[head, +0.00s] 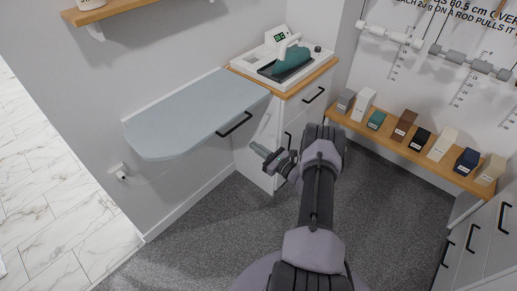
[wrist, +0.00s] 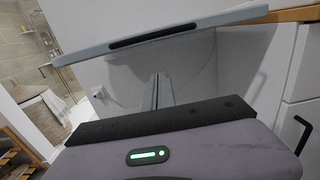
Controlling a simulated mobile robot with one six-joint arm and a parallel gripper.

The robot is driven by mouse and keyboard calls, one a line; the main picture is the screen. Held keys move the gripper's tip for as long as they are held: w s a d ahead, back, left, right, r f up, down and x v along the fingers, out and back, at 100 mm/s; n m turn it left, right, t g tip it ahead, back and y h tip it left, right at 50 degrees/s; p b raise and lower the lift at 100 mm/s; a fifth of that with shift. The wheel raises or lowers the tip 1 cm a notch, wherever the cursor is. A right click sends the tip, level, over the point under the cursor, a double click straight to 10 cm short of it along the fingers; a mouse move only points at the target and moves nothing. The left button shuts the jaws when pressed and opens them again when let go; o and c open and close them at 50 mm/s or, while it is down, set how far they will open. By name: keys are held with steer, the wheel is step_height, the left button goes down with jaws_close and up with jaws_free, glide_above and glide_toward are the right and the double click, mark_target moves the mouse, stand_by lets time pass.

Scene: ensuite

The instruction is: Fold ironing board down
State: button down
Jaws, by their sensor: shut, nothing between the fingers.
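The ironing board (head: 190,112) is a pale blue-grey panel standing out level from the wall, with a rounded left end. A black bar handle (head: 234,124) sits on its front edge toward the right. In the wrist view the board (wrist: 215,21) shows nearly edge-on across the top, with the dark handle (wrist: 155,36) along its edge. My gripper (head: 262,153) is shut and empty, in front of and lower than the board's front edge, apart from the handle. In the wrist view its closed fingers (wrist: 158,82) point toward the wall beneath the board.
A wooden-topped cabinet (head: 270,136) with black handles stands right of the board, carrying a white tray with a green iron (head: 287,62). A shelf of several small boxes (head: 404,124) lies farther right. A wall socket with a cord (head: 120,172) is below the board's left end. Carpet in front is clear.

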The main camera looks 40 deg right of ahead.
steer(key=w+r+b, duration=0.1)
steer(key=w+r, duration=0.3)
steer(key=w, duration=0.2)
steer(key=shift+a, duration=0.3)
steer(key=shift+w+r, duration=0.1)
step_height(320, 180, up, 7)
steer(key=p, duration=0.3)
